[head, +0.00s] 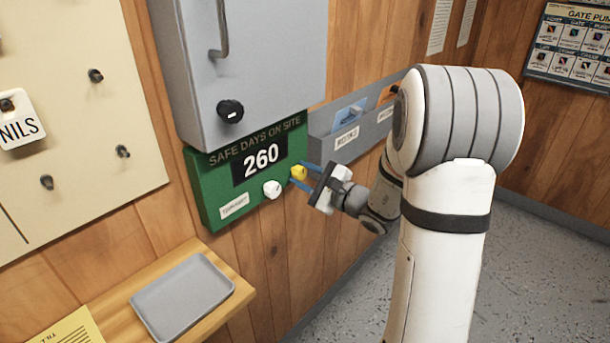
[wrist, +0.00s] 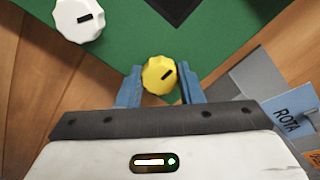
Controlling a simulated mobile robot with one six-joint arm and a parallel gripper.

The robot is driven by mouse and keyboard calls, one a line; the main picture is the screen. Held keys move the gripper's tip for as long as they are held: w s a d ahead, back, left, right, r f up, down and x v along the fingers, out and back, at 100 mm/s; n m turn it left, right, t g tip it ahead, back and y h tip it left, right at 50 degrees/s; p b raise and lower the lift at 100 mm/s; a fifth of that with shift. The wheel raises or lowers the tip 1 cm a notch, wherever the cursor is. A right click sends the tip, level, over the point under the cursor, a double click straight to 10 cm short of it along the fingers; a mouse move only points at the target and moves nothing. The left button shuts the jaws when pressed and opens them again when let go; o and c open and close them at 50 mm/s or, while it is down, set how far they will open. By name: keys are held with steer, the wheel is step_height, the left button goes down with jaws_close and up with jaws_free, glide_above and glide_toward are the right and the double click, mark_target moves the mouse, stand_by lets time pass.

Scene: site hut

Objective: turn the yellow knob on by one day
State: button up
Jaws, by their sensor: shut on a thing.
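The yellow knob (head: 299,172) is on the lower right of a green board (head: 206,190) on the wall. The board reads "SAFE DAYS ON SITE" and 260. My gripper (head: 303,176) has its blue fingers on either side of the yellow knob and is shut on it.
A grey cabinet (head: 200,85) with a black knob (head: 230,111) hangs above the board. A grey tray (head: 182,297) lies on a wooden shelf below. Pegs stick out from the panel at left.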

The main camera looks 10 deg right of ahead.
steer(key=shift+c, duration=1.1)
steer(key=m, duration=0.3)
steer(key=shift+m, duration=0.3)
steer(key=shift+m+p, duration=0.6)
steer(key=shift+m, duration=1.1)
steer(key=o, duration=1)
steer(key=shift+c, duration=0.2)
